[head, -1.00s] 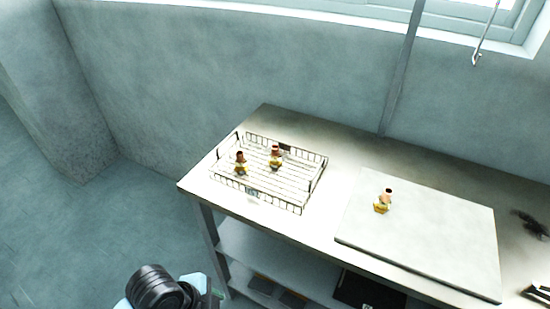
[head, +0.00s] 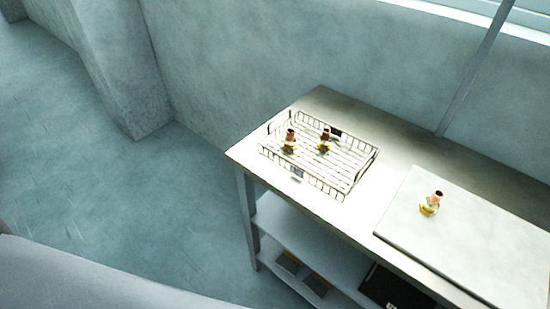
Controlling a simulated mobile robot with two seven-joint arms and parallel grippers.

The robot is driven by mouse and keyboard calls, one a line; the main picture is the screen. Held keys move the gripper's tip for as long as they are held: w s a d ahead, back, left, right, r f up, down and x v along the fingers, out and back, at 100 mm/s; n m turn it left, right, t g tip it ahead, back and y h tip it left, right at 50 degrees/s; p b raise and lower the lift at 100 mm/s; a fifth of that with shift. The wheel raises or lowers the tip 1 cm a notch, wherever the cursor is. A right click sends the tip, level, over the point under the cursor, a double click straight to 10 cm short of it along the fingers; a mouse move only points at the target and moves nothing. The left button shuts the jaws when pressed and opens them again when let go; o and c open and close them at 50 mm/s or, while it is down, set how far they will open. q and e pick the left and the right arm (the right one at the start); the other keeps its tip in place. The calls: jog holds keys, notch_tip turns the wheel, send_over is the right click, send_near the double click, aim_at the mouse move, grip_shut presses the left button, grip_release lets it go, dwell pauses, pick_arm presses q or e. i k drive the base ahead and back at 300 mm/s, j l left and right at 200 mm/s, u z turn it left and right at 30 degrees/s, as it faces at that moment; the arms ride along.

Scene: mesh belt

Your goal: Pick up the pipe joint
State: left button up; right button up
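A small brass-coloured pipe joint with a red-brown top (head: 430,204) stands on a pale flat board (head: 470,243) on the right part of the table. Two similar pipe joints stand in a wire basket (head: 350,178) to its left: one on the left (head: 290,141) and one on the right (head: 324,141). Neither of my grippers shows in the head view now.
The table (head: 318,101) stands against the grey wall, with a lower shelf (head: 300,233) holding dark flat items. A wall pillar (head: 125,70) is at the upper left. The floor left of the table is clear. A grey surface fills the lower left corner.

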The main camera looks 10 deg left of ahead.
aim_at(324, 146)
jog(key=z, duration=0.4)
jog(key=j+z, duration=0.2)
jog(key=z, duration=0.15)
jog(key=k+j+z, duration=0.1)
jog(key=z, duration=0.3)
jog(key=k+j+z, duration=0.1)
jog(key=j+z, duration=0.25)
jog(key=k+j+z, duration=0.45)
jog(key=k+j, duration=0.6)
